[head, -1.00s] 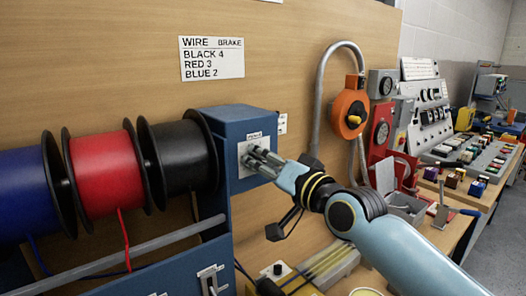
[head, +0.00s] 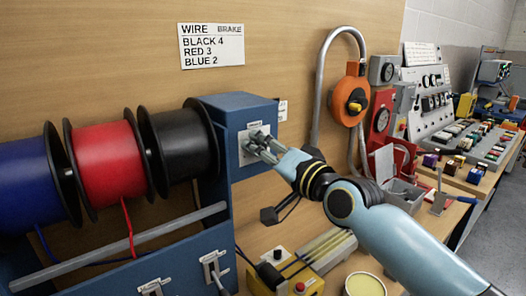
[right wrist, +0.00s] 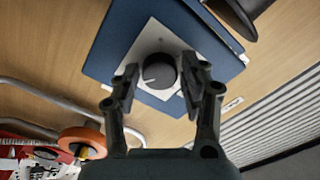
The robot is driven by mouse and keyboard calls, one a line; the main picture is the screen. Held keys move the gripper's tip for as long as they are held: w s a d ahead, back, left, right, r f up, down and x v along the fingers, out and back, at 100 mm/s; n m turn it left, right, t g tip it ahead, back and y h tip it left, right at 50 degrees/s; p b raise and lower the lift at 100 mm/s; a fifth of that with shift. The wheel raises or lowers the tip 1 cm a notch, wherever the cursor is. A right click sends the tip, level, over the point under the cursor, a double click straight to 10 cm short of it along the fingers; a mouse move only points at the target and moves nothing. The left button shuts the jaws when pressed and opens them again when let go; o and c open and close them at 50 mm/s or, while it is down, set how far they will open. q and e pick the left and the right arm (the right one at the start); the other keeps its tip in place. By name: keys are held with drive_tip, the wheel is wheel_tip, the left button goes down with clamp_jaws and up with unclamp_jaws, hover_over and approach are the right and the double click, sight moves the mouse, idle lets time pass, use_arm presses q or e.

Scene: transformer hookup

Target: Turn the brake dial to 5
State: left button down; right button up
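The brake dial (right wrist: 159,71) is a dark round knob with a white pointer line, on a white plate (right wrist: 150,35) on the blue box. In the right wrist view the pointer aims toward the lower left; no scale numbers are readable. My right gripper (right wrist: 159,80) has one finger on each side of the dial, with a narrow gap visible on the left side; contact on the right side is unclear. In the head view, the right gripper (head: 262,144) is at the plate on the blue box (head: 240,112) and mostly hides the dial. My left gripper is not in view.
Blue, red (head: 108,165) and black (head: 182,148) wire spools hang left of the box. A sign (head: 211,46) lists black 4, red 3, blue 2. An orange reel (head: 350,95) is on the right. A small control box (head: 300,285) stands below.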

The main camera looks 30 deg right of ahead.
drive_tip(key=shift+o, duration=1.1)
drive_tip(key=shift+s, duration=0.1)
drive_tip(key=s+d, duration=0.1)
drive_tip(key=s, duration=1)
drive_tip(key=shift+s+d, duration=0.3)
drive_tip(key=shift+s, duration=0.05)
